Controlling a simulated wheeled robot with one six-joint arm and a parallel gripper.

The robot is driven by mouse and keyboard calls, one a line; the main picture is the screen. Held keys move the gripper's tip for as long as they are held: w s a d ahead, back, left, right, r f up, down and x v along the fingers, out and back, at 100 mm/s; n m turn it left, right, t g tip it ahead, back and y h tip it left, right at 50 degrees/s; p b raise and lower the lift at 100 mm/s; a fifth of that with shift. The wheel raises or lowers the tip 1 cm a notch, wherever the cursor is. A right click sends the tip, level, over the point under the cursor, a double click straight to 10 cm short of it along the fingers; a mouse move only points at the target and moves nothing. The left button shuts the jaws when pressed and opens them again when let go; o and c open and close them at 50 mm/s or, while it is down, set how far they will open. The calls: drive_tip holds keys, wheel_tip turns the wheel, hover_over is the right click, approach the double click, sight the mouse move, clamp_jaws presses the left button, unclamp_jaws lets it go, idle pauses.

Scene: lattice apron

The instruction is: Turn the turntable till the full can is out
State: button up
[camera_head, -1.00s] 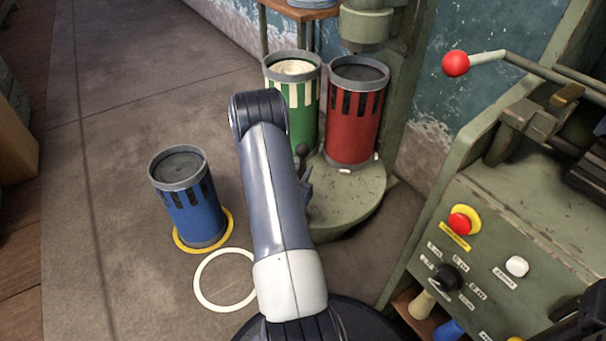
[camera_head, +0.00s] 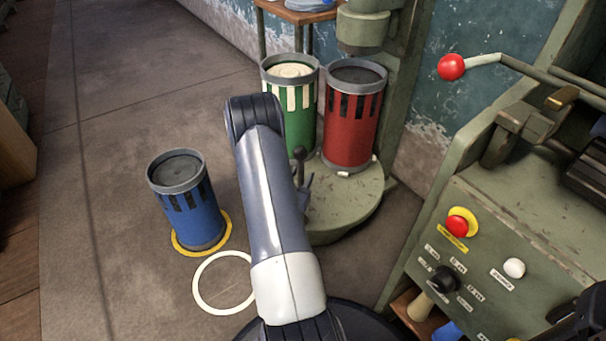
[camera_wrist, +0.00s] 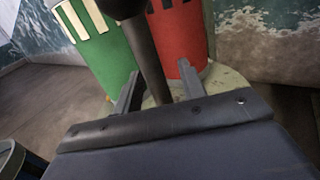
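The turntable is a round olive plate (camera_head: 345,205) low on the machine's stand. On it a green can (camera_head: 303,118), its top filled with pale cream stuff, stands left of a red can (camera_head: 350,125) whose top looks dark. Both also show in the wrist view, green (camera_wrist: 112,55) at left and red (camera_wrist: 182,35) at right. A dark upright handle (camera_head: 299,165) rises from the plate's near part. In the wrist view my gripper (camera_wrist: 159,70) is open, its fingers on either side of the handle (camera_wrist: 148,55), with no clear contact. My arm partly hides the gripper in the head view.
A blue can (camera_head: 190,210) stands on the floor in a yellow ring (camera_head: 180,249). An empty white ring (camera_head: 197,292) lies just right of it. A green control bench (camera_head: 490,220) with buttons and a red-knobbed lever (camera_head: 451,67) fills the right. Floor at left is clear.

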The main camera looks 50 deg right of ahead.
drive_tip(key=p+v, duration=0.1)
drive_tip(key=v, duration=0.8)
drive_tip(key=shift+s+a, duration=0.2)
drive_tip(key=shift+a, duration=0.1)
drive_tip(key=b+x, duration=0.1)
drive_tip(key=x, duration=0.9)
drive_tip(key=shift+w+d, duration=0.2)
drive_tip(key=shift+d, duration=0.15)
drive_tip(key=shift+w+a, duration=0.1)
